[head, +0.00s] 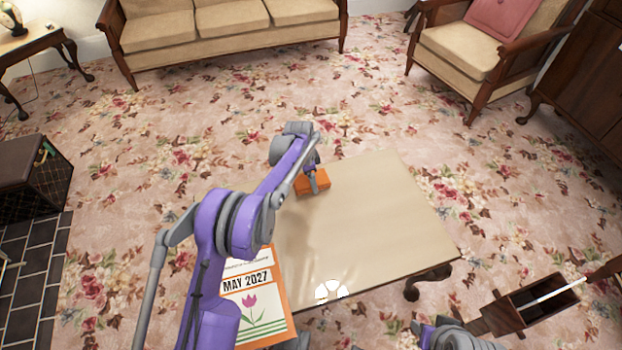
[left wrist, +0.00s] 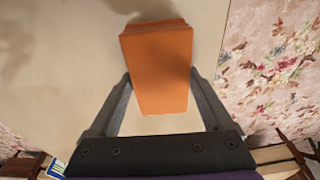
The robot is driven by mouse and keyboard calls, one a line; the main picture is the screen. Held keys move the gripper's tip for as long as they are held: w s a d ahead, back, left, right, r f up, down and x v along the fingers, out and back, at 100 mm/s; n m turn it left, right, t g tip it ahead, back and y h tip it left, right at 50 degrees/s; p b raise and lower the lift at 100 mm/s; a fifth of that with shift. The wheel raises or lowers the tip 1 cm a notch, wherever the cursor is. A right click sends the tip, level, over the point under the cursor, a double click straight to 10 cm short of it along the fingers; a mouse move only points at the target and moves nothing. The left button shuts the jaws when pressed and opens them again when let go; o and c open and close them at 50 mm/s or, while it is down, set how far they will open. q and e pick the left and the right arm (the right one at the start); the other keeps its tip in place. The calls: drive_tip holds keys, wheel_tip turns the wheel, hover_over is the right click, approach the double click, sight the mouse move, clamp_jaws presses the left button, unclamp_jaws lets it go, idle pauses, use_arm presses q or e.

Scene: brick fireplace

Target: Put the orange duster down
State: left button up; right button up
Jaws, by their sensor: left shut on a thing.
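The orange duster (head: 318,178) is a plain orange block at the far left part of the low cream-topped table (head: 370,215). My left gripper (head: 313,187) reaches over it from the left and is shut on it. In the left wrist view the duster (left wrist: 160,70) sits between the two dark fingers (left wrist: 158,88), with the cream tabletop (left wrist: 50,60) behind it. I cannot tell whether its underside touches the table. My right gripper is out of view.
A MAY 2027 calendar (head: 252,300) is at the table's front left, and a small white scalloped thing (head: 331,290) is near the front edge. An open wooden box (head: 540,300) is at the lower right. The tabletop right of the duster is clear.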

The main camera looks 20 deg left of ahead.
use_arm(q)
drive_tip(key=shift+f, duration=0.2)
drive_tip(key=o, duration=1.2)
drive_tip(key=shift+o, duration=0.2)
drive_tip(key=shift+r, duration=0.1)
